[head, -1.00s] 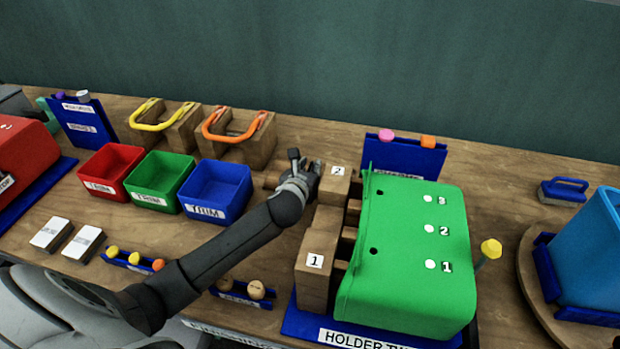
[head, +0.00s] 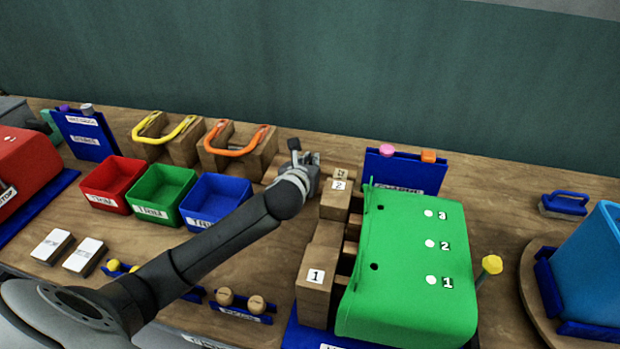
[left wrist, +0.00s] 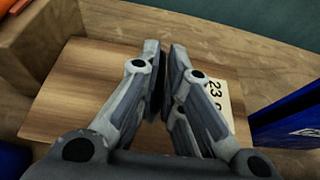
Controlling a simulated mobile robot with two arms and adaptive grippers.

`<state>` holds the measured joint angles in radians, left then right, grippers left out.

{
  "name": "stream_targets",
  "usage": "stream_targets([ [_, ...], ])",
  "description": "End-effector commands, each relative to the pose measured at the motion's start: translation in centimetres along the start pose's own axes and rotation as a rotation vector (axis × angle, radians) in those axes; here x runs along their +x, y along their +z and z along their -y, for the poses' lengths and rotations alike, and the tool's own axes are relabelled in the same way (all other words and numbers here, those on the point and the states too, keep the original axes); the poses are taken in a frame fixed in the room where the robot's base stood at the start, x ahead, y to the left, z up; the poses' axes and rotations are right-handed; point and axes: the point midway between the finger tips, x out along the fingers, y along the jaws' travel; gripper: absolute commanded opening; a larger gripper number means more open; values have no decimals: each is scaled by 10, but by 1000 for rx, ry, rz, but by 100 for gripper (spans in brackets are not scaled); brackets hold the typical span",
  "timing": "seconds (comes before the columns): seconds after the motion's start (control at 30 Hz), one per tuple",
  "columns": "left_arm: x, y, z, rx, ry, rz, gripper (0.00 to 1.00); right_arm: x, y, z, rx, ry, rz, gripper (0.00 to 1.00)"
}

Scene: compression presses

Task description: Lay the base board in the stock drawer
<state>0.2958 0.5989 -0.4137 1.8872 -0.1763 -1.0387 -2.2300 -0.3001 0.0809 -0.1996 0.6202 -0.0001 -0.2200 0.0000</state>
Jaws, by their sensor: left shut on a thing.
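A flat wooden board (left wrist: 90,95), likely the base board, lies under my left gripper (left wrist: 162,55) in the left wrist view. Its white label with printed digits shows at the right, partly hidden by a finger. In the head view a labelled end of it (head: 341,173) shows just behind the wooden block marked 2. My left gripper (head: 308,160) is shut on the board, with its fingertips close together; the grip itself is mostly hidden. My right gripper is not in view. I cannot make out which thing is the stock drawer.
The green numbered holder (head: 405,260) and wooden blocks 1 (head: 314,285) and 2 (head: 337,198) stand right of my gripper. A blue bin (head: 215,200) and a wooden block with an orange handle (head: 238,150) are left. A blue rack (head: 405,170) stands behind the holder.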

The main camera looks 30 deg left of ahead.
Motion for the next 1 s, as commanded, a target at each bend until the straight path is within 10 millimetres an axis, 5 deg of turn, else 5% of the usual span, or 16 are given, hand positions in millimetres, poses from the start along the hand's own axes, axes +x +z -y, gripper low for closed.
stream_targets([
  [0.1, -14, 39, 0, 2, -1, 11, 0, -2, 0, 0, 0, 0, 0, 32],
  [0.5, -58, 142, 0, -1, 0, 7, 0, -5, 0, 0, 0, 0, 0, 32],
  [0.7, -72, 176, 0, 0, 1, 5, 0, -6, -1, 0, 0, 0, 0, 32],
  [1.0, -81, 197, 0, -1, 1, 1, 0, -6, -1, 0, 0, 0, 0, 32],
])
